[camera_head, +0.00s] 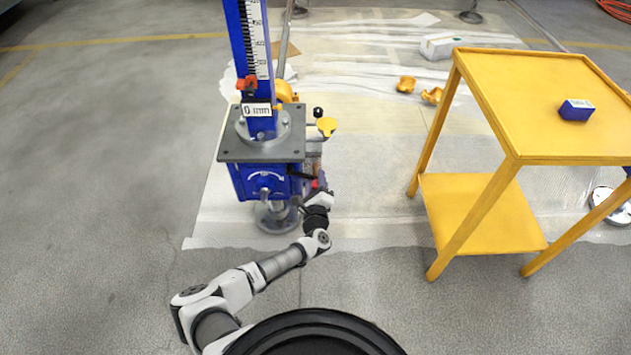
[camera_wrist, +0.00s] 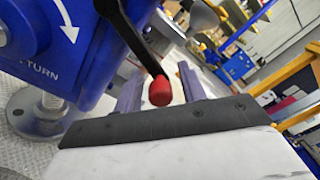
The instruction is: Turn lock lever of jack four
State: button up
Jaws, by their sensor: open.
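The blue jack (camera_head: 258,181) stands upright left of centre in the head view; I cannot read a number that marks it as four. Its blue housing (camera_wrist: 50,45) fills the upper left of the wrist view. A black lever (camera_wrist: 135,38) with a red tip (camera_wrist: 160,91) sticks out from the housing. The lever (camera_head: 301,173) also shows at the jack's right side in the head view. My gripper (camera_wrist: 158,82) is open, and the red tip appears between its two fingers. I cannot tell whether either finger touches it. The gripper is small and partly hidden in the head view.
A yellow two-shelf table (camera_head: 545,105) stands to the right, with a small blue box (camera_head: 576,110) on top. Orange pieces (camera_head: 405,84) lie on the sheeted floor behind. Floor between jack and table is clear.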

jog(key=shift+w, duration=0.4)
grip_shut()
jog(key=r+n, duration=0.1)
jog(key=n+b, duration=0.1)
jog(key=n, duration=0.1)
jog(key=shift+d+r, duration=0.25)
jog(key=shift+r, duration=0.15)
jog(key=shift+r+n+b, duration=0.3)
jog(key=shift+r+n, duration=0.4)
grip_release()
jog(key=shift+s, duration=0.1)
jog(key=s, duration=1.3)
jog(key=shift+s+p, duration=0.3)
jog(key=shift+s, duration=0.05)
